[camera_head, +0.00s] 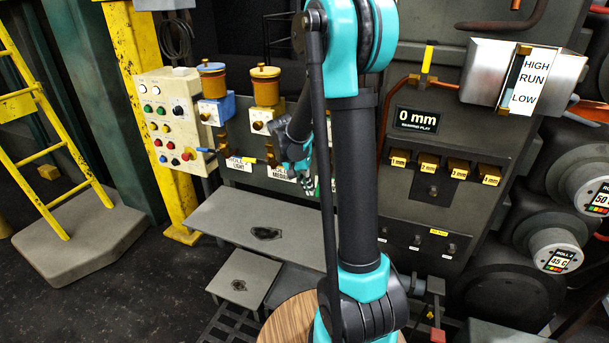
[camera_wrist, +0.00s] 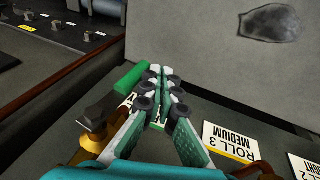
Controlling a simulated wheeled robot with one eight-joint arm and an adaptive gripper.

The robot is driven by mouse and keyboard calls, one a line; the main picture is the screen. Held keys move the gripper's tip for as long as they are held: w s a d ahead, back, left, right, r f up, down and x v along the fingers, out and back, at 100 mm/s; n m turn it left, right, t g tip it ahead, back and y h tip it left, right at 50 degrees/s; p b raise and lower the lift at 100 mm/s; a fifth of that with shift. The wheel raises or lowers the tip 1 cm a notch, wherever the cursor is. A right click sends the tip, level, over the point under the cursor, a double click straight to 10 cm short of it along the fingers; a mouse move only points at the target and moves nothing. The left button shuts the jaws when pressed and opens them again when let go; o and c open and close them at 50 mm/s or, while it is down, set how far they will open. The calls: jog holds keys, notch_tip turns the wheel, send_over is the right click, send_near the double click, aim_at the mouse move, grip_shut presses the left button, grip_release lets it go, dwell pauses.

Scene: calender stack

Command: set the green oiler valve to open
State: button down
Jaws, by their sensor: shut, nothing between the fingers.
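The green oiler valve shows in the wrist view as a lever with a green grip (camera_wrist: 131,78) and a dark arm (camera_wrist: 98,113) above a brass-coloured fitting (camera_wrist: 85,152). My gripper (camera_wrist: 161,80) is shut and empty, just to the right of the green grip. I cannot tell whether its left finger touches the grip. In the head view my gripper (camera_head: 309,181) is low in front of the machine, and my arm hides most of the green oiler.
A blue oiler (camera_head: 212,80) and a yellow oiler (camera_head: 264,88) stand left of my arm. A button panel (camera_head: 170,125) is further left. A grey plate (camera_head: 225,220) lies below.

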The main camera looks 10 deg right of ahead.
jog(key=v, duration=1.1)
jog(key=a+t+h, duration=0.2)
jog(key=a+h, duration=0.1)
jog(key=a, duration=0.3)
jog(key=d+f, duration=0.8)
jog(key=d, duration=0.1)
jog(key=shift+s+f+n, duration=0.3)
jog(key=shift+s, duration=0.05)
jog(key=shift+d, duration=0.2)
jog(key=shift+s+d+f, duration=0.25)
jog(key=shift+s+d, duration=0.1)
jog(key=shift+d, duration=0.2)
